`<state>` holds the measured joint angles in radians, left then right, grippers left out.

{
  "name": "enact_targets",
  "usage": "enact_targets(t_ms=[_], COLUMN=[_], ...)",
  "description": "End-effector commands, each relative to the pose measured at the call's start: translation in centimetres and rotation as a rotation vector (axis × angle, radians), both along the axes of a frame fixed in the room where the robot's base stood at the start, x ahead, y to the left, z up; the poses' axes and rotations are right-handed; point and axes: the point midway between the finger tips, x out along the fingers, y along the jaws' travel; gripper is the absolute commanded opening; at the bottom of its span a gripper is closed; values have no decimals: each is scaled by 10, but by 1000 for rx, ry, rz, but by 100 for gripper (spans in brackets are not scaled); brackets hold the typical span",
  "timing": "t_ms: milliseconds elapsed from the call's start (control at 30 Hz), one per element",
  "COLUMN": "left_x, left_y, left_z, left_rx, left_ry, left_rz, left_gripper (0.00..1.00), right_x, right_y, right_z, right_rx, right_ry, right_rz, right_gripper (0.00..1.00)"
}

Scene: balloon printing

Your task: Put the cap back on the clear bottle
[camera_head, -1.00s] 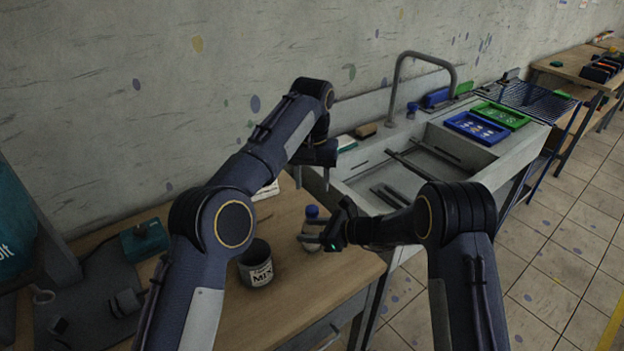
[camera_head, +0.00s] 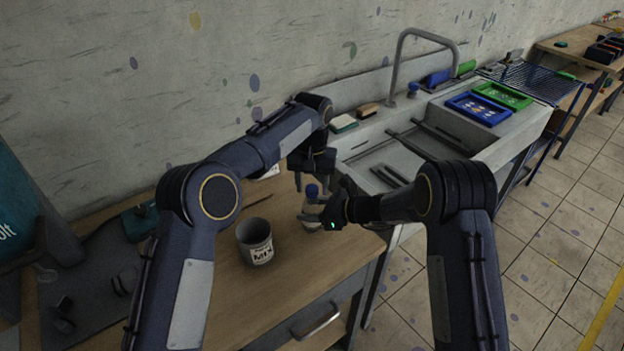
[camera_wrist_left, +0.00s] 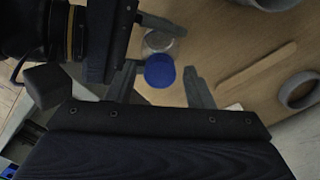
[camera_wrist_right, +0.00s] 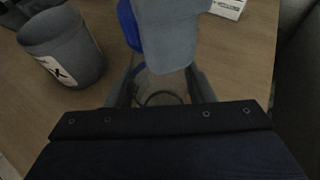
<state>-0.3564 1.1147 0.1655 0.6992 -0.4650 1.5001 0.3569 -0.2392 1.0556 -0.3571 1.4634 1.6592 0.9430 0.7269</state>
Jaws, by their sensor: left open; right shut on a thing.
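The clear bottle (camera_head: 311,213) stands upright near the front right of the wooden table, with the blue cap (camera_head: 312,191) at its top. I cannot tell whether the cap is seated. My right gripper (camera_head: 322,214) is shut on the bottle from the right, below the cap. My left gripper (camera_head: 309,181) is open, pointing down just above the cap. In the left wrist view the blue cap (camera_wrist_left: 160,70) lies between the open fingers, with the clear bottle (camera_wrist_left: 158,43) behind it. In the right wrist view a left finger partly hides the cap (camera_wrist_right: 129,24).
A grey cup marked MIX (camera_head: 254,243) stands left of the bottle. A thin wooden stick (camera_head: 258,200) lies behind it. The sink (camera_head: 405,160) adjoins the table at the right. A teal device (camera_head: 140,222) is at the far left. The table front is clear.

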Motion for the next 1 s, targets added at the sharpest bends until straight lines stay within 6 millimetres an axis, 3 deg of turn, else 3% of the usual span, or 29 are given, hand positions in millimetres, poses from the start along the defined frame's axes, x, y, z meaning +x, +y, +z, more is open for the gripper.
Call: enact_targets(t_ms=[133, 467, 700, 733, 900, 1000], left_x=[0, 0, 0, 0, 0, 0], left_y=[0, 0, 0, 0, 0, 0], left_z=[0, 0, 0, 0, 0, 0], left_rx=[0, 0, 0, 0, 0, 0], left_ry=[1, 1, 1, 1, 1, 1], left_rz=[0, 0, -6, -6, -6, -6], left_gripper=[46, 3, 1, 29, 52, 53], right_x=[0, 0, 0, 0, 0, 0], right_y=[0, 0, 0, 0, 0, 0], right_z=[0, 0, 0, 0, 0, 0], right_rx=[0, 0, 0, 0, 0, 0], right_ry=[0, 0, 0, 0, 0, 0], right_rz=[0, 0, 0, 0, 0, 0], right_gripper=[0, 0, 0, 0, 0, 0])
